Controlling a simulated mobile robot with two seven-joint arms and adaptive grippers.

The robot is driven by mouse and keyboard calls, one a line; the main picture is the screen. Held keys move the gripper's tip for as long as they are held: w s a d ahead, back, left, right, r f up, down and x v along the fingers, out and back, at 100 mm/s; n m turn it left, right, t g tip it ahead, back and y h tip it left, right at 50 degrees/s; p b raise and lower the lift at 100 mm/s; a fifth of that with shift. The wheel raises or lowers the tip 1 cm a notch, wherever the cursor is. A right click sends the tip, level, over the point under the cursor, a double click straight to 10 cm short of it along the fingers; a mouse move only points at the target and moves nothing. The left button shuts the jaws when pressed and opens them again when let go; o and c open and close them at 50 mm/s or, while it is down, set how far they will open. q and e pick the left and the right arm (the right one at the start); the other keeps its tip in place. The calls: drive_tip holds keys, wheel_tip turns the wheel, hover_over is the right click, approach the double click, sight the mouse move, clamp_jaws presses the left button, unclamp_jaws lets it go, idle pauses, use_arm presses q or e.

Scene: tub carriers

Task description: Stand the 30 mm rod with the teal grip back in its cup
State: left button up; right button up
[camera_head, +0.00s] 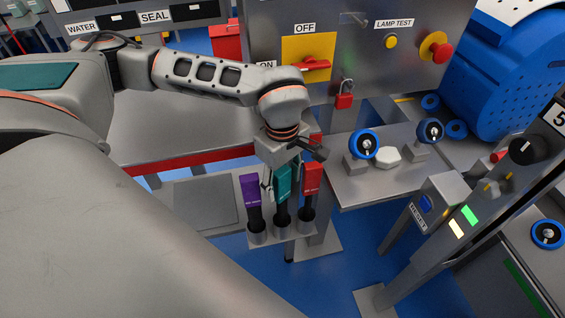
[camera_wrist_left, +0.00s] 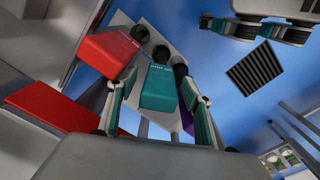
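The rod with the teal grip (camera_head: 284,182) stands upright in the head view, its black shaft going down to the middle cup (camera_head: 282,228) of a small grey stand. I cannot tell how deep it sits. My left gripper (camera_head: 280,186) comes down from above, its fingers on either side of the teal grip. In the left wrist view the teal grip (camera_wrist_left: 158,90) lies between the fingers, with a gap visible at the left finger, so the gripper looks open. A purple-grip rod (camera_head: 250,188) and a red-grip rod (camera_head: 312,180) stand in the cups on either side. My right gripper is not in view.
The neighbouring grips stand close to my left fingers. Behind is a grey panel (camera_head: 365,75) with a red switch handle (camera_head: 316,65) and a red padlock (camera_head: 344,101). A grey bench with blue handwheels (camera_head: 364,144) is at the right. Blue floor lies below the stand.

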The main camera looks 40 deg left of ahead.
use_arm(q)
drive_tip(key=shift+r, duration=0.2)
wheel_tip(320, 180, up, 12)
drive_tip(key=shift+s+f, duration=0.1)
drive_tip(key=shift+f, duration=0.05)
idle(0.4)
drive_tip(key=shift+s+f, duration=0.1)
idle(0.5)
